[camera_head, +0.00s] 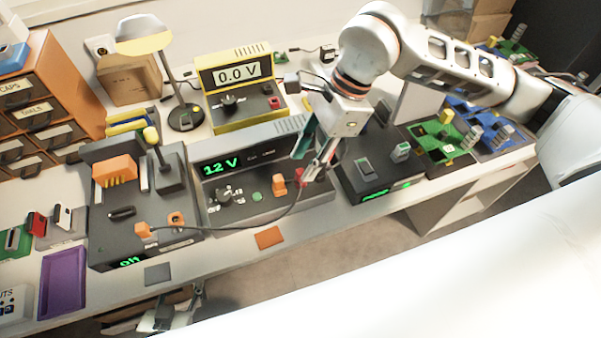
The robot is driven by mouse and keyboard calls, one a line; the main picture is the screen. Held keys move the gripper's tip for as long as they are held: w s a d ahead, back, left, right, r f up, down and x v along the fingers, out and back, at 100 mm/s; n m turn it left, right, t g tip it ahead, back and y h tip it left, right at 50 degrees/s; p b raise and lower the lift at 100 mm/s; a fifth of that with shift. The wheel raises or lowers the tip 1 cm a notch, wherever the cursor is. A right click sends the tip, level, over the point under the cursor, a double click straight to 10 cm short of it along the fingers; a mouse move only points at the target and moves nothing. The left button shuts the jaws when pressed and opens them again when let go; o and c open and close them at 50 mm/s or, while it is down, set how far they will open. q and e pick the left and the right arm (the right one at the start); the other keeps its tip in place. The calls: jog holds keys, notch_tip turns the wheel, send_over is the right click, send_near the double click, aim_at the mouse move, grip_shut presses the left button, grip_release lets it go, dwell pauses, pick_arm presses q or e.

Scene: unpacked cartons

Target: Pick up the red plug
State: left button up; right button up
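A small red piece (307,175), which looks like the red plug, shows at the right end of the grey 12 V power unit (245,212). My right gripper (317,168) points down right at it, its fingertips overlapping it in the picture. The fingers look close together and partly hide the red piece; I cannot tell whether they grip it. An orange plug (279,186) stands just left of it on the unit. What looks like my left gripper (178,312) hangs low beyond the table's front edge, its finger state unclear.
A dark cable runs from an orange plug (144,230) on the left device toward my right gripper. A yellow meter (241,86) reading 0.0 V and a lamp (185,117) stand behind. A black box (374,165) is close on the right. A purple tray (63,283) lies front left.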

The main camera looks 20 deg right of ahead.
aim_at(300, 171)
jog(key=x, duration=0.4)
jog(key=shift+w+d+f, duration=0.1)
jog(key=shift+w+f, duration=0.05)
jog(key=shift+f, duration=0.1)
jog(key=c, duration=0.9)
jog(key=shift+r, duration=0.15)
notch_tip(300, 171, up, 20)
jog(key=p, duration=0.1)
